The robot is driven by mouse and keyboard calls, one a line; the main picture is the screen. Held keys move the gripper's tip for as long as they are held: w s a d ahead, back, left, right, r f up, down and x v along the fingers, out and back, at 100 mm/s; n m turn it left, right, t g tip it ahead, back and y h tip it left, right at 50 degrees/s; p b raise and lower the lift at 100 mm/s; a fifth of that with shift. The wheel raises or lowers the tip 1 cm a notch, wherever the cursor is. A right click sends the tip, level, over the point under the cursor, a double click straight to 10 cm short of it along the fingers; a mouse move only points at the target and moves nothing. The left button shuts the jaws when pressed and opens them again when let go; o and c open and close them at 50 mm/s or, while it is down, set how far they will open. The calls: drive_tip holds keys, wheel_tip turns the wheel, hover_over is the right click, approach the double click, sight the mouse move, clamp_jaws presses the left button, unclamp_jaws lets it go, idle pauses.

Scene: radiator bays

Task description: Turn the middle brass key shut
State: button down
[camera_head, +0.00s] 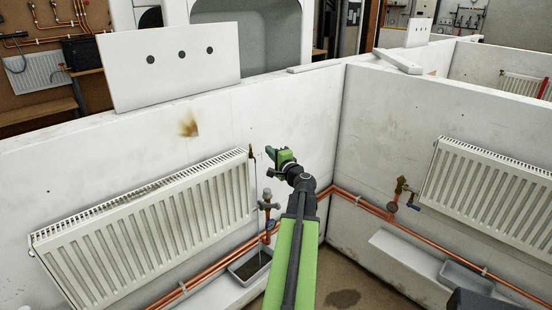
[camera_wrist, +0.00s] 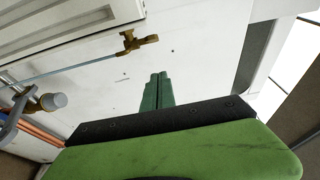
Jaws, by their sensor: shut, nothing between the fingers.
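A small brass key (camera_head: 250,152) sits at the upper right end of the white radiator (camera_head: 150,225) on the left wall. In the wrist view the brass key (camera_wrist: 137,41) shows larger, lying crosswise at the radiator's end with a thin pale line running from it to the valve. My gripper (camera_head: 269,152) is just right of the key in the head view, apart from it. In the wrist view its green fingertips (camera_wrist: 159,75) are together and empty, below and right of the key. I cannot tell the depth between them.
A valve with a grey head (camera_head: 267,195) stands on copper pipes below the key; a tray (camera_head: 250,265) lies beneath. The corner wall (camera_head: 350,120) is close right of my arm. Another radiator (camera_head: 490,190) with a brass valve (camera_head: 397,193) is on the right wall.

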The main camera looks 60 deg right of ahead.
sight(251, 149)
drive_tip(key=shift+w+a, duration=0.3)
drive_tip(key=shift+w, duration=0.4)
drive_tip(key=shift+w+a, duration=0.35)
drive_tip(key=shift+w, duration=0.3)
drive_tip(key=shift+w+a, duration=0.3)
drive_tip(key=shift+w, duration=0.4)
drive_tip(key=shift+s, duration=0.1)
